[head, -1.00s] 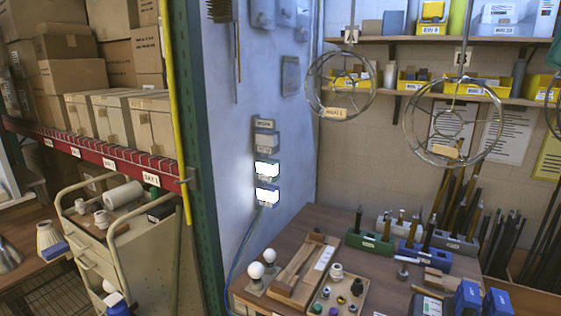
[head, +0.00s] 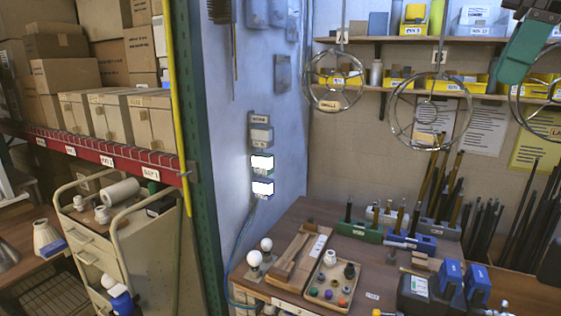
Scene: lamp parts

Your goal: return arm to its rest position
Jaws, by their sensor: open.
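My gripper's fingers do not show in the head view. A dark grey and green piece (head: 524,55) juts in at the top right corner, in front of the shelves. It may be part of my arm, but I cannot tell for sure. It hides part of the upper shelf's right end.
Wire ring frames (head: 430,108) hang before the shelves. The wooden bench (head: 306,212) holds two white bulbs (head: 260,252), a wooden tray (head: 330,291) of small parts, tool blocks and blue boxes (head: 477,284). A cart (head: 100,239) stands left, beside a green rack post (head: 190,150).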

